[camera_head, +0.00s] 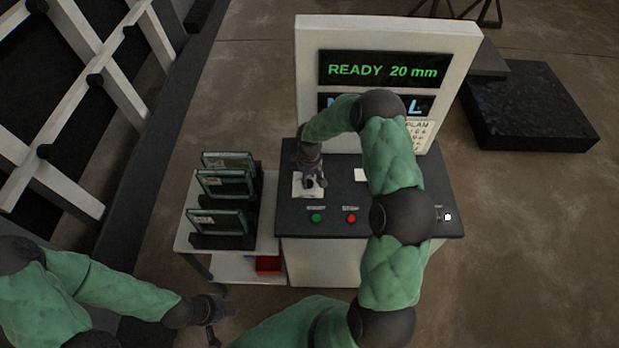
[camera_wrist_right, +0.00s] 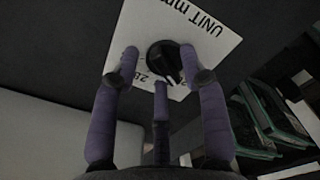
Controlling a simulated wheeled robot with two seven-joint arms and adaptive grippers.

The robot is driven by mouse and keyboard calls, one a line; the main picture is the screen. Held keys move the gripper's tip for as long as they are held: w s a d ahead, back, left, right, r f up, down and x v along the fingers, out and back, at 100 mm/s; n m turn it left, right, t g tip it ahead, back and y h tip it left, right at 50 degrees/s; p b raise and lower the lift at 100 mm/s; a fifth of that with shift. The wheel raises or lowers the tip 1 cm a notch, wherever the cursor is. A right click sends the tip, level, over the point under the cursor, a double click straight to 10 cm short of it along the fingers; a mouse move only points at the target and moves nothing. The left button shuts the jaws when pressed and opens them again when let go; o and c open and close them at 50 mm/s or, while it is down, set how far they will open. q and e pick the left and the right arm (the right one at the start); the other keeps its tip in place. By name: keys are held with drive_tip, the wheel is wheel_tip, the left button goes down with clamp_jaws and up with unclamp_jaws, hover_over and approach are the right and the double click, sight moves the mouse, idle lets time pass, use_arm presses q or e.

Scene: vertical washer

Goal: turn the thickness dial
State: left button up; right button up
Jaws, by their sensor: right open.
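The thickness dial (camera_wrist_right: 166,58) is a round black knob with a pale pointer mark. It sits on a white plate (camera_wrist_right: 152,20) printed "UNIT mm", with a partly covered "20" near the knob. My right gripper (camera_head: 312,182) is above this plate at the left of the dark console top. In the right wrist view its purple-grey fingers (camera_wrist_right: 160,66) are open, with tips spread on both sides of the dial and a third finger below it. I cannot tell whether they touch it. In the head view the gripper hides the dial. My left gripper (camera_head: 212,316) hangs low at the left, away from the console.
A display (camera_head: 380,70) reads "READY 20 mm". A green button (camera_head: 316,217) and a red button (camera_head: 351,217) sit in front of the dial plate. A rack of dark panels (camera_head: 222,188) stands on a cart (camera_head: 183,240) left of the console. My right arm covers the console's middle.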

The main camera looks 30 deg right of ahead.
drive_tip(key=shift+c, duration=0.3)
clamp_jaws()
drive_tip(key=m+b, duration=0.3)
drive_tip(key=b, duration=0.1)
drive_tip(key=shift+s+f, duration=0.1)
drive_tip(key=shift+f, duration=0.05)
drive_tip(key=m+b, duration=0.2)
drive_tip(key=m, duration=0.1)
drive_tip(key=shift+a, duration=0.1)
drive_tip(key=shift+s+m+b, duration=0.1)
drive_tip(key=shift+m+b, duration=0.75)
drive_tip(key=shift+m, duration=0.05)
drive_tip(key=shift+r, duration=0.2)
